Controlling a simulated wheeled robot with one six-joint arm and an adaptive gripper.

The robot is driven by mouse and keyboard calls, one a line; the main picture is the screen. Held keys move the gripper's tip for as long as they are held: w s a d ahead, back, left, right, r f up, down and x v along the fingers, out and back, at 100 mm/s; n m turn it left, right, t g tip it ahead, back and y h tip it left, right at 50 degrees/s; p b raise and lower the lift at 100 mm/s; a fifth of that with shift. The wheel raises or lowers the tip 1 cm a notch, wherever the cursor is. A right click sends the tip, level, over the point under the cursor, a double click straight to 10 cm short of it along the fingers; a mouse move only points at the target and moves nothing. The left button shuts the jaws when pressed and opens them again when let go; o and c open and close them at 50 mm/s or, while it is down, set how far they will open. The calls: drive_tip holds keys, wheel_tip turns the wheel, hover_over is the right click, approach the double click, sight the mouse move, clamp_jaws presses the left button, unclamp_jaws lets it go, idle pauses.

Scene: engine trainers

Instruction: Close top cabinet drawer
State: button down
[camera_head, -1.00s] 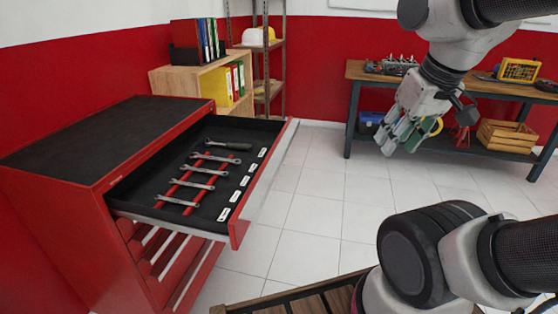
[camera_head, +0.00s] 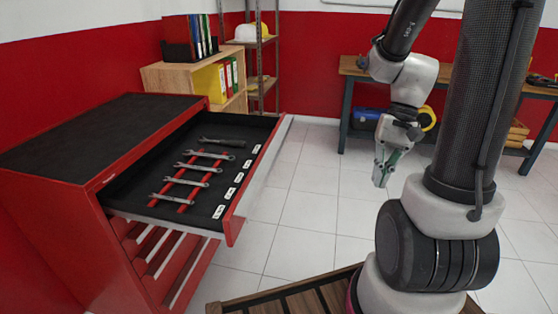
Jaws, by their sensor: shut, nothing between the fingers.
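The red tool cabinet (camera_head: 60,215) with a black top stands at the left. Its top drawer (camera_head: 140,189) is pulled far out. Several wrenches (camera_head: 195,167) lie in a row inside on a black liner, over a red strip, with white labels along the drawer's front side. The drawer's front panel (camera_head: 262,178) faces right. My gripper (camera_head: 381,181) hangs in the air to the right of the drawer, pointing down, fingers together and empty. A clear gap lies between it and the drawer front.
The lower drawers (camera_head: 165,262) look shut or nearly so. A wooden shelf (camera_head: 185,78) with binders stands behind the cabinet. A workbench (camera_head: 350,75) stands at the back right. A slatted wooden surface (camera_head: 300,300) is at the bottom. The tiled floor (camera_head: 310,200) between is clear.

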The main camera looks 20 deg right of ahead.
drive_tip(key=w+a+f+m+t+y, duration=0.2)
drive_tip(key=w+f+m+y, duration=0.35)
drive_tip(key=f+m, duration=0.2)
drive_tip(key=w+a+f+m+t+y, duration=0.2)
drive_tip(key=w+a+f+m+y, duration=0.1)
drive_tip(key=w+f+m+y, duration=0.35)
drive_tip(key=w+d+r+m+t, duration=0.1)
drive_tip(key=w+r+m+t, duration=0.25)
drive_tip(key=w+t, duration=0.6)
drive_tip(key=w+a+f+g, duration=0.1)
drive_tip(key=w+a+g, duration=0.1)
drive_tip(key=w+a, duration=0.7)
drive_tip(key=shift+w+a, duration=0.25)
drive_tip(key=shift+a, duration=1)
drive_tip(key=shift+m, duration=0.25)
